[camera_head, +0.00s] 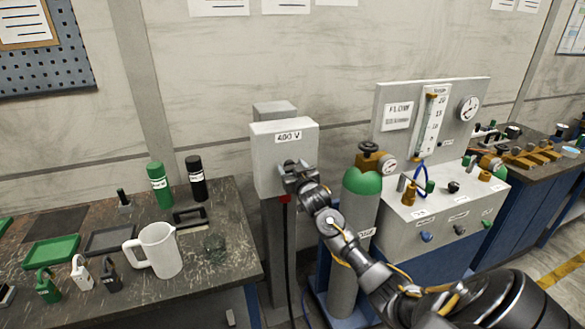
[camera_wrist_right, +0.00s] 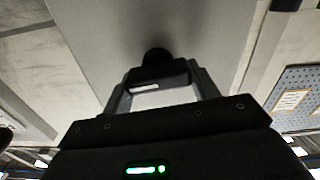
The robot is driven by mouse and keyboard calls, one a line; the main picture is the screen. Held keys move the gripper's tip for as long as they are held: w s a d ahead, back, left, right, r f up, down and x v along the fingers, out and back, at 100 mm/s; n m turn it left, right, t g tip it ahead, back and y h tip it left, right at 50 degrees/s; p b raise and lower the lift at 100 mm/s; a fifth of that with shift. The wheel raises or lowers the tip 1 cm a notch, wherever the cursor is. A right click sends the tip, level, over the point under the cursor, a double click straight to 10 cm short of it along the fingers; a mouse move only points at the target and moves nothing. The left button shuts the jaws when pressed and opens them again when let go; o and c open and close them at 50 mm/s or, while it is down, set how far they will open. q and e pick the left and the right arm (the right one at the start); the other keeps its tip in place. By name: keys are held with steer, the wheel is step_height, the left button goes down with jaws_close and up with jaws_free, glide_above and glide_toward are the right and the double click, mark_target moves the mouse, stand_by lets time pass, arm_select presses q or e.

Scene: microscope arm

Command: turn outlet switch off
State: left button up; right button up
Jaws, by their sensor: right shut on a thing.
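The outlet box (camera_head: 268,150) is a light grey box marked 400 V on a grey post. Its dark switch is on the front face, mostly hidden by my right gripper (camera_head: 293,174) in the head view. In the right wrist view, the black round switch (camera_wrist_right: 155,56) stands out from the grey face. My right gripper (camera_wrist_right: 158,84) has its fingers at the switch, one on each side, and is shut on it. The switch's exact angle cannot be read. My left gripper is not in view.
A red-ended black cable (camera_head: 285,225) hangs below the box. A green-topped gas cylinder (camera_head: 345,245) stands close to the right, beside my right arm. A flow panel (camera_head: 385,105) is behind it. A workbench (camera_head: 225,265) with a white jug (camera_head: 160,250) is at left.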

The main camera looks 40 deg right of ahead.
steer(key=n, duration=0.4)
steer(key=shift+a+p, duration=0.15)
steer(key=shift+p, duration=0.25)
steer(key=n, duration=0.4)
steer(key=shift+a, duration=0.1)
steer(key=n, duration=0.4)
steer(key=shift+w+f+p, duration=0.1)
steer(key=shift+f+p, duration=0.1)
steer(key=shift+p, duration=0.2)
steer(key=shift+a+f+n, duration=0.1)
steer(key=shift+f+n, duration=0.1)
steer(key=shift+n, duration=2)
steer(key=o, duration=1)
